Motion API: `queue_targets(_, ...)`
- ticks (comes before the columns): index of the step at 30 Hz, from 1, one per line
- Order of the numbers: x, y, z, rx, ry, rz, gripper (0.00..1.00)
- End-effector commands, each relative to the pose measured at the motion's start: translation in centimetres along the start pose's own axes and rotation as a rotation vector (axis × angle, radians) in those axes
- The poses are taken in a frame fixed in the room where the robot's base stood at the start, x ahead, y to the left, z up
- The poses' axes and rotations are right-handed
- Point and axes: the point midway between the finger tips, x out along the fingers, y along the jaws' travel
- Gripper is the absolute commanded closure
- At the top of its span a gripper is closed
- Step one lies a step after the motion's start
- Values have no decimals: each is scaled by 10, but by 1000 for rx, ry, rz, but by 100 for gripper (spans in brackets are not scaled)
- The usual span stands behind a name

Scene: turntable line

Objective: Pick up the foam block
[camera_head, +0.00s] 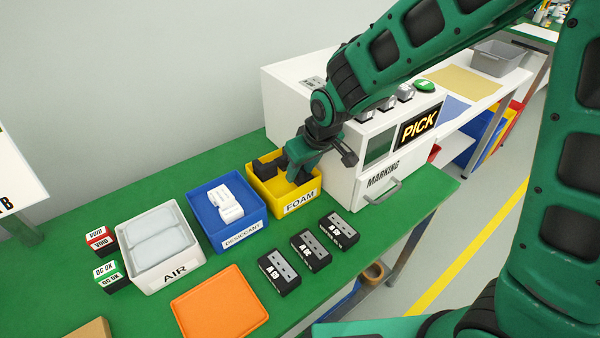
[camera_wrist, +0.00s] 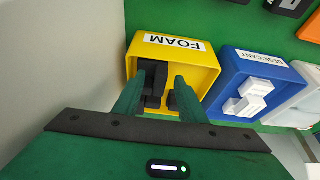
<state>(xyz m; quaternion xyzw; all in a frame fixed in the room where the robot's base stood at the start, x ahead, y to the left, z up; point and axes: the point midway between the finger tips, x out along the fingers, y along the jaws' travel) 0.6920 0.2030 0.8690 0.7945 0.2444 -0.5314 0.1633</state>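Black foam blocks (camera_head: 264,168) lie in the yellow bin (camera_head: 309,196) labelled FOAM, beside the white marking machine. My gripper (camera_head: 300,174) reaches down into this bin from above, at the right of the visible foam. In the wrist view, my gripper (camera_wrist: 160,88) has its two green fingers apart over the yellow bin (camera_wrist: 206,62). Black foam (camera_wrist: 155,76) shows between and beyond the fingers, nearer the left finger. A gap shows toward the right finger. The fingertips are partly hidden in the head view.
A blue DESICCANT bin (camera_head: 203,217) with white packs stands left of the foam bin. The marking machine (camera_head: 290,91) stands close on the right. Several black labelled blocks (camera_head: 309,250) and an orange tray (camera_head: 222,306) lie in front on the green table.

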Motion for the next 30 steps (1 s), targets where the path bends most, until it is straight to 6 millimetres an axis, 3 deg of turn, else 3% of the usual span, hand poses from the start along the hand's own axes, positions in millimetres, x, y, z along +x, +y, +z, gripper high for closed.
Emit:
queue_targets(8, 2, 0, 0, 0, 0, 0, 62)
queue_targets(12, 2, 0, 0, 0, 0, 0, 96)
queue_targets(13, 2, 0, 0, 0, 0, 0, 100)
queue_targets(24, 0, 1, -1, 1, 1, 0, 100)
queue_targets(30, -13, 1, -7, 2, 3, 0, 100)
